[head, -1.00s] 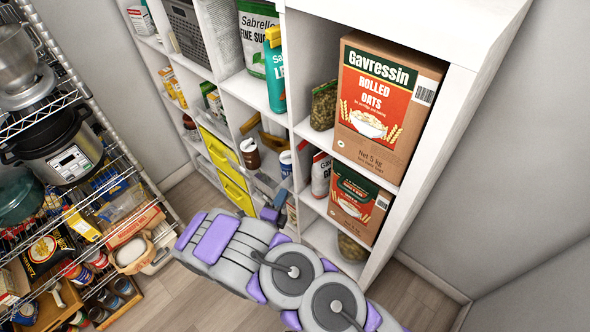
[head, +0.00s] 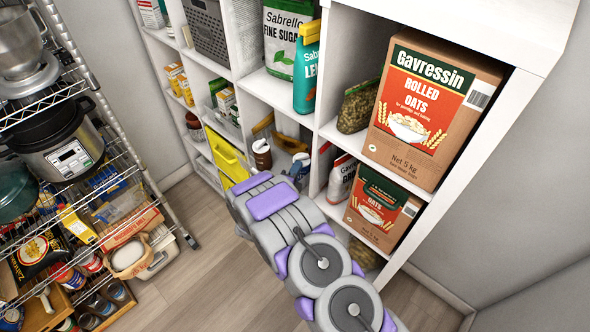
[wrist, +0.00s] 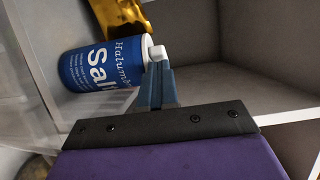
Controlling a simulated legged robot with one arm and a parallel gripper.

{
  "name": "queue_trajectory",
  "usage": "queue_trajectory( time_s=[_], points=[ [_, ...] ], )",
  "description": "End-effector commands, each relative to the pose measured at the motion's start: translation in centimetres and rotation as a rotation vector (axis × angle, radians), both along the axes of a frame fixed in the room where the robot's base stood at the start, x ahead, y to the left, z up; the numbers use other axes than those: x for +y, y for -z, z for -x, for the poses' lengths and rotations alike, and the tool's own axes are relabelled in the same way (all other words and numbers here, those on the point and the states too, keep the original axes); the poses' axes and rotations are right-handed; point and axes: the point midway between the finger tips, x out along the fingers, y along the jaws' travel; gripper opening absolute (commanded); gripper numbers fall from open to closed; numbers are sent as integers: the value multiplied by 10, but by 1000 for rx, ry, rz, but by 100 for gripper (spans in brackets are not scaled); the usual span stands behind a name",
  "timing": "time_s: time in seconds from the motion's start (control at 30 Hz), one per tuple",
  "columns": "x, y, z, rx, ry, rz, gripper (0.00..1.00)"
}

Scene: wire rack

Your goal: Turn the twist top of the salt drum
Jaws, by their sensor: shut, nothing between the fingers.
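The salt drum (wrist: 95,66) is a blue cylinder with white "Salt" lettering, standing in a cubby of the white shelf. Its white twist top (wrist: 157,53) faces right in the wrist view, close to my fingertips. In the head view, the drum (head: 301,164) shows small beyond my arm and is partly hidden. My gripper (wrist: 155,75) is shut and empty, with its blue-grey fingers together beside the white top. I cannot tell whether they touch it. In the head view, my arm mostly covers the gripper.
A gold package (wrist: 118,16) lies beside the drum. A brown bottle (head: 262,154) stands to its left. White cubby dividers (wrist: 275,88) close in around the gripper. Oats boxes (head: 428,110) fill cubbies at right. A wire rack (head: 130,165) stands at left, with open floor between.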

Motion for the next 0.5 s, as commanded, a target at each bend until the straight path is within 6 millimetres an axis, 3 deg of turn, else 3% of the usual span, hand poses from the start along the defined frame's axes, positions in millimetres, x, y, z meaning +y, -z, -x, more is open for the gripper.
queue_trajectory(
  time_s=[0.3, 0.5],
  points=[
    [-5, -1, -2, 5, -6, -9, 0],
    [3, -1, -2, 2, -5, 2, 0]
  ],
)
